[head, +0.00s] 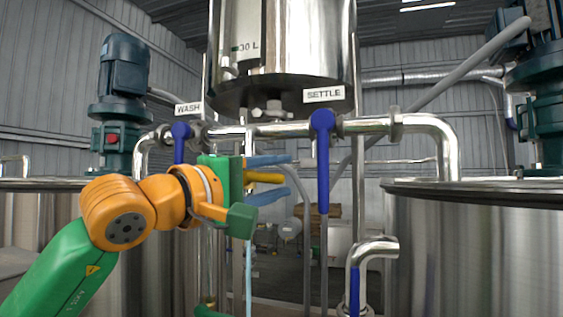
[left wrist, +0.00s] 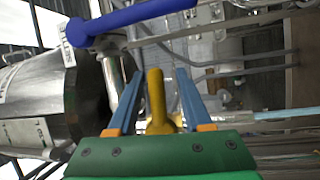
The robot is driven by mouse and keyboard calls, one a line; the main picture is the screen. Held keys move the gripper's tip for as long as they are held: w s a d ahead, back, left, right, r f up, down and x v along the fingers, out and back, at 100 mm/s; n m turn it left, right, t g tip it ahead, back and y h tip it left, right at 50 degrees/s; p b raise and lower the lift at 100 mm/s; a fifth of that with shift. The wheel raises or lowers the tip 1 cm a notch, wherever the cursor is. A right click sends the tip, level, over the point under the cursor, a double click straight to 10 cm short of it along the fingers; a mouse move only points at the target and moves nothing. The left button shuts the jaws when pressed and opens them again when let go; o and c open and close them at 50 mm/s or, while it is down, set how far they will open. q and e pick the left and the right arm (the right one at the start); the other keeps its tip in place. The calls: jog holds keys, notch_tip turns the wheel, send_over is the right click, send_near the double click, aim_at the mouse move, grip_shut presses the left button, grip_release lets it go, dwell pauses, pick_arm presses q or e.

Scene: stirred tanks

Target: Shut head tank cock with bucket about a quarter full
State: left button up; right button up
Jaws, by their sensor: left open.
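The steel head tank (head: 290,50) hangs at the top centre, with a "30 L" mark on its side. Below it, my left gripper (head: 270,178) reaches in from the left with its blue fingers open. A yellow cock lever (head: 262,178) lies between the fingers, pointing right and nearly level. The left wrist view shows the yellow lever (left wrist: 155,95) between the two spread fingers, with a gap on each side. A thin pale-blue streak (head: 248,275), which looks like running liquid, hangs below the gripper. The bucket and my right gripper are not in view.
Blue levers hang down at the WASH valve (head: 180,140) and the SETTLE valve (head: 323,155), on either side of my gripper. Steel pipes (head: 430,125) run across to large tanks (head: 480,250) left and right. A bent outlet pipe (head: 370,248) stands lower right.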

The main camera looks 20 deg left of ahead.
pick_arm(q)
jog(key=shift+w+d+r, duration=0.15)
jog(key=shift+w+d, duration=0.2)
jog(key=shift+d, duration=0.15)
jog(key=shift+a, duration=0.1)
grip_shut()
jog(key=shift+r+n+t+b, duration=0.3)
jog(key=shift+n+b, duration=0.1)
jog(key=shift+n, duration=0.2)
grip_release()
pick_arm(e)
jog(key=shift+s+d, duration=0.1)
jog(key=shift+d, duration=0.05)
